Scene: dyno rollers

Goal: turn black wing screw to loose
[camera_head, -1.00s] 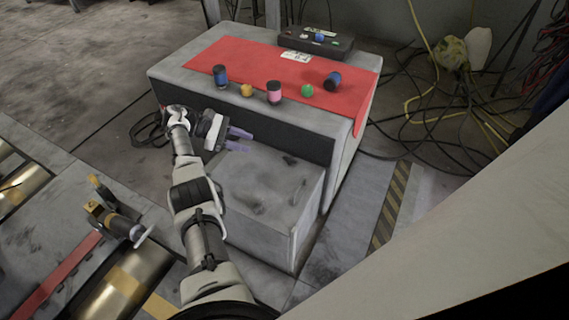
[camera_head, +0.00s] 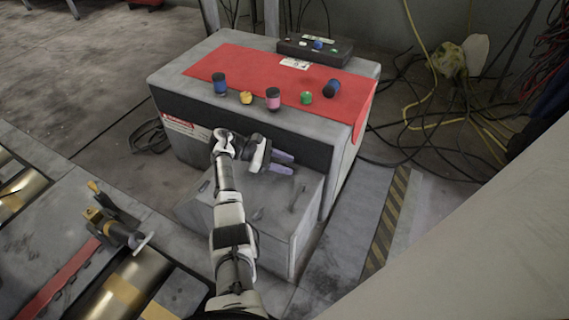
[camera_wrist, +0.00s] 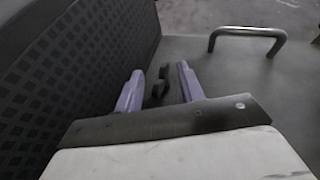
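The black wing screw (camera_wrist: 157,90) shows in the wrist view on the top of the low grey box, close to the dark textured side of the taller block. My gripper (camera_wrist: 160,69) has two purple fingers that stand apart, with the screw showing between them. I cannot tell how far above the screw the fingers are, and no finger clearly touches it. In the head view my gripper (camera_head: 292,163) is over the grey box (camera_head: 275,235), pointing right. The screw cannot be made out there, near or behind the fingers.
Cables (camera_head: 440,115) lie on the floor to the right.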

